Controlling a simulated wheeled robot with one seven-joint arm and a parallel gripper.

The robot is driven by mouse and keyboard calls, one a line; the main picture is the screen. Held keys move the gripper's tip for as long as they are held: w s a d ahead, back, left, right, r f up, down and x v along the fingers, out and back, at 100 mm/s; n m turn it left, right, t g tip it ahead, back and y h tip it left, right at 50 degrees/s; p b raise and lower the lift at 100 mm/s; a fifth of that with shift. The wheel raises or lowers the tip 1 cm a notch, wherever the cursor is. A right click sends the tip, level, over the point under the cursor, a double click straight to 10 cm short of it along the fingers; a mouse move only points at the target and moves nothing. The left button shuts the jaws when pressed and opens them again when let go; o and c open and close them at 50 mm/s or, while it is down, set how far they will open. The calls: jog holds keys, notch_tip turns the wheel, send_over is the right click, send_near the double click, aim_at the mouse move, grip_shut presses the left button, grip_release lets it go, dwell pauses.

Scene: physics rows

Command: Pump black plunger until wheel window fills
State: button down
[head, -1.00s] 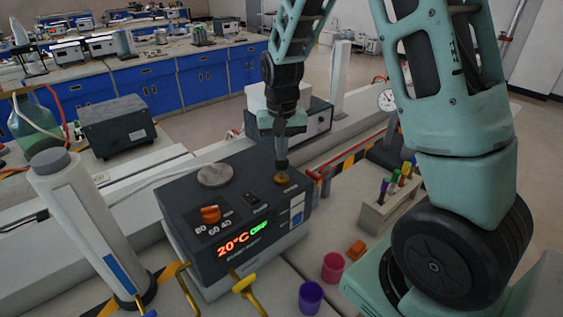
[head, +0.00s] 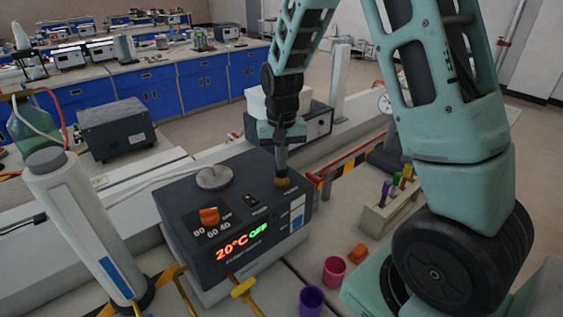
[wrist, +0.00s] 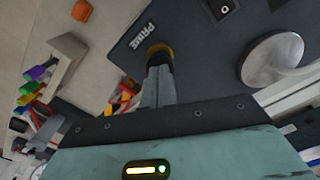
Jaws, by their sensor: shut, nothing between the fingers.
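My gripper (head: 282,172) is shut and points straight down over the top right of the dark grey heater box. Its tip meets a brass-coloured ring (head: 281,182) there, which also shows in the wrist view (wrist: 159,48) beside the printed word PRIME. The fingers largely hide the centre of the ring, so I cannot make out the black plunger or its height. A pale upright window (head: 297,207) with blue in it is on the box's front right. Its fill level and any wheel in it are too small to tell.
The box (head: 235,215) has an orange knob (head: 209,215), a round metal lid (head: 214,177) and a lit display reading 20°C OFF. Yellow handles (head: 243,287) stand in front. A pink cup (head: 333,270), a purple cup (head: 311,300) and an orange block (head: 357,253) stand right.

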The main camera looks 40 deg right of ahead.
jog(key=shift+r+p, duration=1.45)
jog(key=shift+r, duration=0.35)
jog(key=shift+f, duration=0.2)
jog(key=shift+f+b, duration=1.35)
jog(key=shift+f, duration=0.4)
jog(key=shift+r, duration=0.1)
jog(key=shift+r+p, duration=1.7)
jog(key=shift+r, duration=0.15)
